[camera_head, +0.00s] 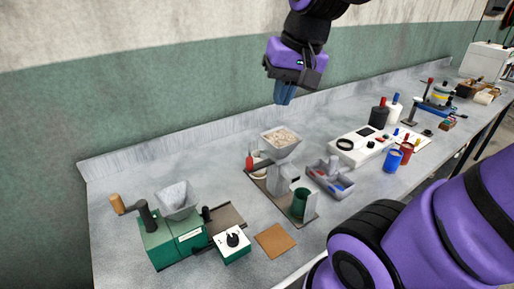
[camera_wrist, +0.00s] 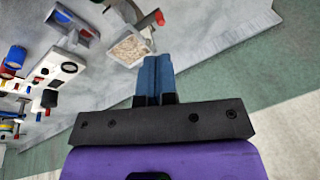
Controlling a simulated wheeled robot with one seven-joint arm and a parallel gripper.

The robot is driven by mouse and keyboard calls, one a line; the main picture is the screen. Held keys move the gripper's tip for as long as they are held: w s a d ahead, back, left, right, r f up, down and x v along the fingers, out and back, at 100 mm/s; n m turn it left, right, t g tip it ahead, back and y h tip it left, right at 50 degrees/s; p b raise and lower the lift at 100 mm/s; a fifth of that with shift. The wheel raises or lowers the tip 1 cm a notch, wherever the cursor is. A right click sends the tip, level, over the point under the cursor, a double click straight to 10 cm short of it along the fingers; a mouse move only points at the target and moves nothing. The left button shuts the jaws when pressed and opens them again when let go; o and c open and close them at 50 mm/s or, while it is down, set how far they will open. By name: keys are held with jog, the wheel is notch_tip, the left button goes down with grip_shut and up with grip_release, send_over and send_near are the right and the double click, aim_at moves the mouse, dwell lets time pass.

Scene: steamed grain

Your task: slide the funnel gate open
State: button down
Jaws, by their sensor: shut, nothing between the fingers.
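The funnel (camera_head: 296,150) is a grey square hopper filled with pale grain (camera_head: 281,138). It sits on a grey stand (camera_head: 282,179) in the middle of the bench. A red knob (camera_head: 249,163) sticks out at the left below its rim; in the wrist view the red knob (camera_wrist: 159,18) is above the fingers. The gate plate itself cannot be made out. My gripper (camera_head: 284,97) has blue fingers, shut and empty, hanging above the funnel and clear of it. In the wrist view the fingertips (camera_wrist: 158,60) appear near the funnel's grain (camera_wrist: 131,47).
A green mill (camera_head: 178,242) with a crank and its own grey hopper (camera_head: 176,200) stands at the left. A green cup (camera_head: 299,203) stands in front of the funnel stand. A grey divided tray (camera_head: 331,183) and a white device (camera_head: 355,149) are to the right. A wall runs behind.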

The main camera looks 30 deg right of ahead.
jog(key=w+d+f+m+g+y, duration=0.1)
jog(key=w+d+f+m, duration=0.1)
jog(key=w+f+m, duration=0.1)
jog(key=w+d+f+m+g+y, duration=0.1)
jog(key=w+d+f+m, duration=0.2)
jog(key=w, duration=0.4)
jog(key=w+d+f+m+g, duration=0.2)
jog(key=w+f+m, duration=0.3)
jog(key=f, duration=0.2)
jog(key=shift+w+d+y, duration=0.15)
jog(key=shift+w+y, duration=0.2)
jog(key=shift+y, duration=0.05)
jog(key=shift+f, duration=0.1)
send_over(257, 164)
notch_tip(257, 164, down, 9)
jog(key=shift+f, duration=0.1)
